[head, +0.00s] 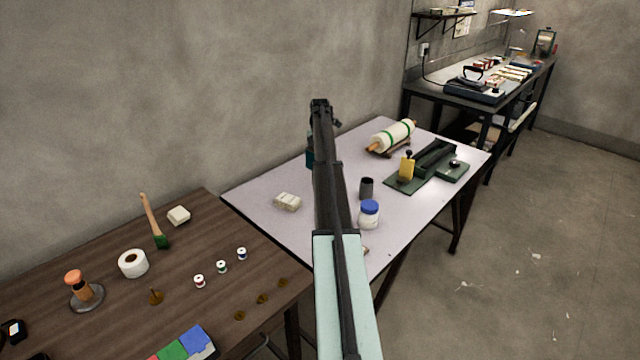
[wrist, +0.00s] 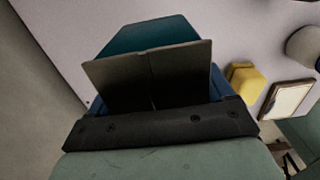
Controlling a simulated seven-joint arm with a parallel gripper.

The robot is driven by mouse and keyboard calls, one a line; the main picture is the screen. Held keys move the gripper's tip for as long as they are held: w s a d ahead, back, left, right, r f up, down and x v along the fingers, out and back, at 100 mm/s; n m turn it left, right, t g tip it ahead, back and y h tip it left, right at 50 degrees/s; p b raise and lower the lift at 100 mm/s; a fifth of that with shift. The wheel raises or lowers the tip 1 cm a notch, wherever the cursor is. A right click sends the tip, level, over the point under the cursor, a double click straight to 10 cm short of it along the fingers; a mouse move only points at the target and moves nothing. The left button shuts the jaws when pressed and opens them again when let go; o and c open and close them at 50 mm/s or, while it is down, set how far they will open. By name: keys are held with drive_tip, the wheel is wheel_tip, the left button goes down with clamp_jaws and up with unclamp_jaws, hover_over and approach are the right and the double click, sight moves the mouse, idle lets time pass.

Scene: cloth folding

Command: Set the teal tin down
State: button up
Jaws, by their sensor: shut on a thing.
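The teal tin (wrist: 148,34) shows in the wrist view just beyond my fingers, with its near part hidden behind them. My gripper (wrist: 150,58) is shut on it. In the head view a small teal sliver of the tin (head: 310,158) shows at the left side of my arm, over the far left part of the pale table (head: 262,190); my arm hides the rest. The pale table top also lies behind the tin in the wrist view. I cannot tell whether the tin touches the table.
The pale table holds a cream block (head: 287,201), a dark cup (head: 366,188), a blue-lidded jar (head: 369,214), a roller on a stand (head: 392,136) and a green board with a yellow-handled tool (head: 407,168). A brown table (head: 110,235) stands at left.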

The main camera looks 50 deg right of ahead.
drive_tip(key=shift+f, duration=4.75)
drive_tip(key=shift+f, duration=0.1)
drive_tip(key=o, duration=1.3)
drive_tip(key=shift+f, duration=0.1)
wheel_tip(320, 180, up, 12)
drive_tip(key=shift+r, duration=0.2)
